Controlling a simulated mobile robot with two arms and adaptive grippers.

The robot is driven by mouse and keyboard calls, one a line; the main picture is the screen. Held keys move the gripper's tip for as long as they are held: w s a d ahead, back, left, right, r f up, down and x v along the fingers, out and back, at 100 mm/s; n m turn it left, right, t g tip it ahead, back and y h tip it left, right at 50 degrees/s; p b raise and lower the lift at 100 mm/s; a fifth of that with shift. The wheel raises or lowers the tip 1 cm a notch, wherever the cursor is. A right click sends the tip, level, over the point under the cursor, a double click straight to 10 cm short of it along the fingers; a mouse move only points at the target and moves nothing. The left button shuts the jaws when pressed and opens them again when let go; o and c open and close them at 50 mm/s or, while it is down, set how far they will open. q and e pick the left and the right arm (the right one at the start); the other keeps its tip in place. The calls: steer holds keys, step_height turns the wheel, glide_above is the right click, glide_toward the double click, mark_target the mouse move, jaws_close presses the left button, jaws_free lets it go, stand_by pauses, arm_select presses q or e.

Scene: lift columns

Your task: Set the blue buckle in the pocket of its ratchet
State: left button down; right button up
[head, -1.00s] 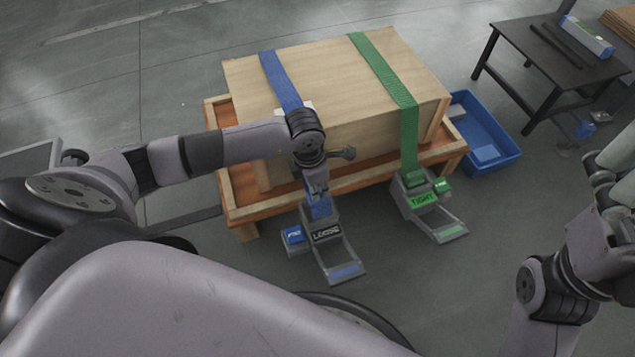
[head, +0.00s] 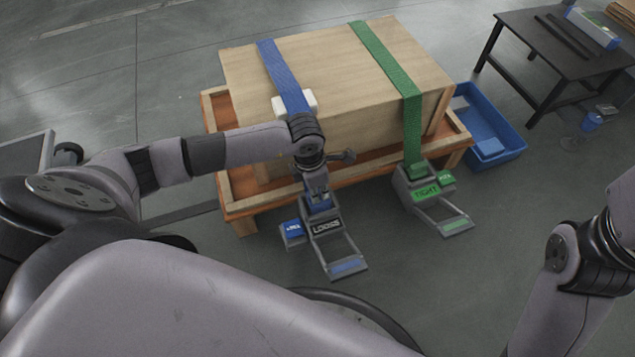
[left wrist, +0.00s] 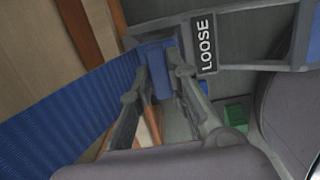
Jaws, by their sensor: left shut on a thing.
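The blue buckle (left wrist: 157,52) is on the end of the blue strap (head: 283,75), which runs over the wooden crate. My left gripper (head: 319,190) is shut on the buckle, with one finger on each side of it in the left wrist view (left wrist: 160,78). The buckle is at the crate-side end of the grey ratchet (head: 308,215) marked LOOSE. In the head view the gripper partly hides the buckle. I cannot tell whether it sits in the pocket or just above it. My right gripper is out of view; only part of its arm shows.
A green strap (head: 385,65) crosses the crate (head: 330,55) to a second ratchet (head: 440,205) marked TIGHT. The crate stands on a wooden pallet (head: 240,207). A blue bin (head: 508,150) and a black table (head: 545,45) are at the right. Open floor lies in front.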

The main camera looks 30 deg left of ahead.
arm_select(q)
steer(key=shift+f, duration=0.1)
stand_by(0.3)
steer(key=shift+f+b, duration=0.8)
steer(key=shift+f, duration=0.25)
steer(key=c, duration=1.4)
jaws_free()
steer(key=shift+c, duration=0.2)
steer(key=r, duration=0.7)
steer(key=s+a+r, duration=0.1)
steer(key=r, duration=0.2)
steer(key=shift+r, duration=1)
